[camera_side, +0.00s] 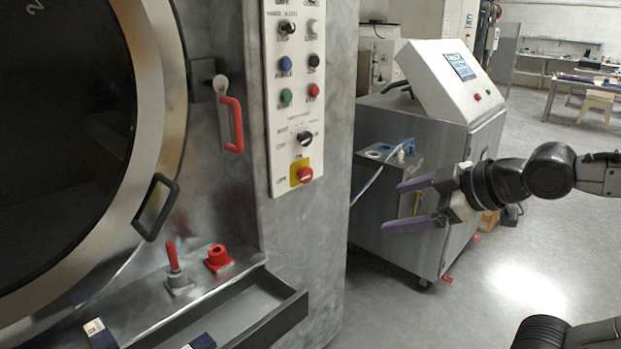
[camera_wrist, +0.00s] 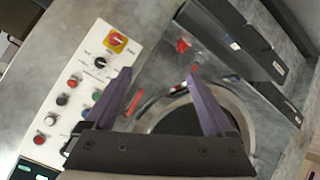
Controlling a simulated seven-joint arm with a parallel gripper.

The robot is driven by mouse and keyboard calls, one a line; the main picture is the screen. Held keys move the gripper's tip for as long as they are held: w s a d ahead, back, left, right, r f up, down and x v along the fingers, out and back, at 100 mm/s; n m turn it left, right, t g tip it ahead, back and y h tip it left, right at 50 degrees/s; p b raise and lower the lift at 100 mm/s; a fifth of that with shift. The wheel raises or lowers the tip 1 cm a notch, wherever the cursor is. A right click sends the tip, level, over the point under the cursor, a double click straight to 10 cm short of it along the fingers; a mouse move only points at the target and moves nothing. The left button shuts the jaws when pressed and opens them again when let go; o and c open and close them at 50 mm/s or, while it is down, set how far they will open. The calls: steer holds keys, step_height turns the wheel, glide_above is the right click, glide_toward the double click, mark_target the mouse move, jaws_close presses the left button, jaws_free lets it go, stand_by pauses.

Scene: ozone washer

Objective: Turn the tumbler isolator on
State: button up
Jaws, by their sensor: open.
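The likely tumbler isolator is a red rotary knob on a yellow plate (camera_side: 303,173), low on the white control panel (camera_side: 283,145). Its handle looks roughly level in the side view, with small lettering like "ON" above and "OFF" to its left. The knob also shows in the wrist view (camera_wrist: 116,41), at the upper left. My gripper (camera_side: 393,207) has two purple fingers, open and empty, in free air to the right of the panel and apart from it. In the wrist view my gripper (camera_wrist: 158,73) points towards the machine, with the knob left of the fingertips.
Above the isolator are a black selector (camera_side: 304,139) and several coloured buttons. A red door handle (camera_side: 234,124) and an open grey drawer (camera_side: 255,312) stick out from the machine. A steel cabinet (camera_side: 395,255) stands behind my gripper.

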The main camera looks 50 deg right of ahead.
steer(key=w+d+r+n+t, duration=0.1)
steer(key=w+r+n+t, duration=0.1)
steer(key=w+n, duration=0.3)
steer(key=w+d+r+n+t+y, duration=0.1)
steer(key=w+r+n+t, duration=0.15)
steer(key=w, duration=0.35)
steer(key=w+d+r+n+t, duration=0.1)
steer(key=w+r+n+t, duration=0.1)
steer(key=w+n+t, duration=0.3)
steer(key=g, duration=0.3)
glide_toward(308, 176)
steer(key=w, duration=0.9)
steer(key=shift+a+f, duration=0.1)
steer(key=shift+f, duration=0.15)
steer(key=c, duration=1.4)
steer(key=shift+o, duration=0.2)
